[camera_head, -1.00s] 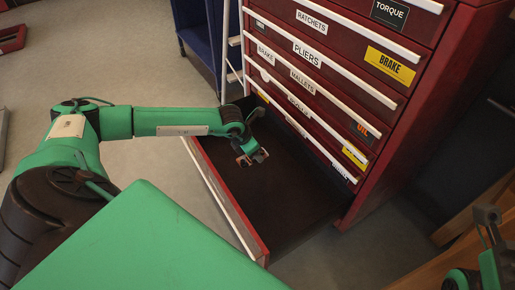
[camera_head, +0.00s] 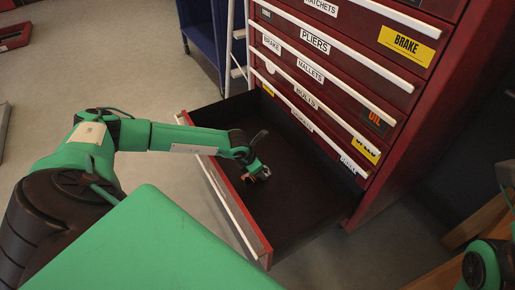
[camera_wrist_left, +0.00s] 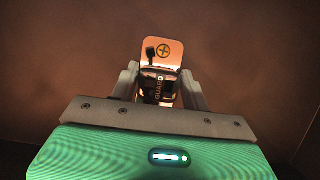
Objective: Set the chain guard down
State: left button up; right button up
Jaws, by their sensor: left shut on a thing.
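The chain guard is a small part with a pale orange plate and a black section lettered GUARD; in the left wrist view the chain guard (camera_wrist_left: 162,50) sits between my fingers. My left gripper (camera_wrist_left: 158,92) is shut on it. In the head view my left gripper (camera_head: 262,174) is inside the open bottom drawer (camera_head: 290,205), low over its dark floor; the guard is small and mostly hidden there. I cannot tell if the guard touches the floor. Part of my right gripper (camera_head: 507,176) shows at the right edge, cut off, its jaws unclear.
The red tool cabinet (camera_head: 400,150) has several shut, labelled drawers above the open one. The open drawer's front wall (camera_head: 232,200) stands near my left forearm. A blue cart (camera_head: 205,40) stands behind. The drawer floor around the gripper looks empty.

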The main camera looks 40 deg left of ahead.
pick_arm(q)
jog(key=shift+f, duration=0.1)
jog(key=o, duration=1)
jog(key=shift+o, duration=0.2)
